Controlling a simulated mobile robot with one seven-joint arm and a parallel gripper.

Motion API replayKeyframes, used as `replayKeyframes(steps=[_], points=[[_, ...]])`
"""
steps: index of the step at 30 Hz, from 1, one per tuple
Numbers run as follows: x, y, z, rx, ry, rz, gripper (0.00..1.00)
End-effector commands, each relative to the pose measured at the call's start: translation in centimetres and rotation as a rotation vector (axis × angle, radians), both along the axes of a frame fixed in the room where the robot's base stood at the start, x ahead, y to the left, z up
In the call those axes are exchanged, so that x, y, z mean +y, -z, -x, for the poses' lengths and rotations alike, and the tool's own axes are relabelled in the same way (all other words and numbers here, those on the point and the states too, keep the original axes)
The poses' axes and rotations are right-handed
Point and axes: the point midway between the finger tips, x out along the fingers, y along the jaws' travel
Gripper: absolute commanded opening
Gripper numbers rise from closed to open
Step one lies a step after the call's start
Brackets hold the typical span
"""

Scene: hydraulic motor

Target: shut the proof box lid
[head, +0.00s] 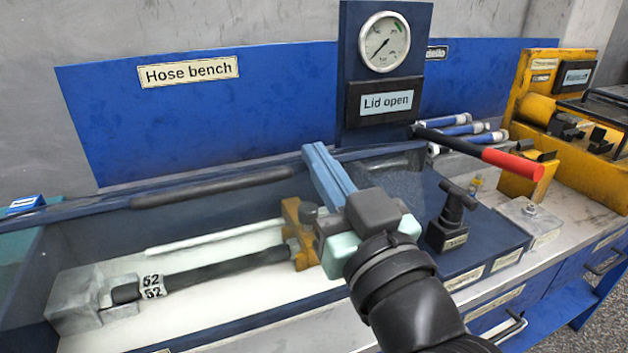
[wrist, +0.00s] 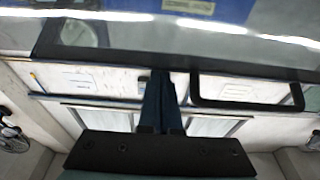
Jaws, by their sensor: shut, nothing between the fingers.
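The proof box (head: 20,265) stands open on the bench in the head view, with a dark hose (head: 215,272) lying inside between end blocks. The display (head: 386,102) above it reads "Lid open". My gripper (head: 318,152) is over the box's right part, its blue fingers shut and empty, pointing toward the back wall. In the wrist view, the fingers (wrist: 158,78) reach a dark edge bar (wrist: 120,58) under a glassy pane, which looks like the lid. A black U-shaped handle (wrist: 245,104) hangs from that bar, right of the fingers. I cannot tell whether they touch the bar.
A black lever with a red grip (head: 512,163) juts out at the right. A black T-handle (head: 455,205) stands on the deck near my arm. A gauge (head: 384,42) is on the back panel. Yellow equipment (head: 540,110) stands at the far right.

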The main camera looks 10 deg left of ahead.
Motion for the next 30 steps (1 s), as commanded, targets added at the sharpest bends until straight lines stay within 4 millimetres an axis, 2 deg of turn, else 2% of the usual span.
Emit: replayKeyframes(steps=[1,3,14,30], points=[[-0.1,1.9,0.2,-0.019,-0.001,-0.013,0.0],[-0.3,2.7,0.5,-0.047,-0.001,-0.029,0.0],[-0.9,6.6,1.6,-0.193,-0.002,-0.12,0.0],[-1.1,11.1,1.9,-0.188,-0.001,-0.116,0.0]])
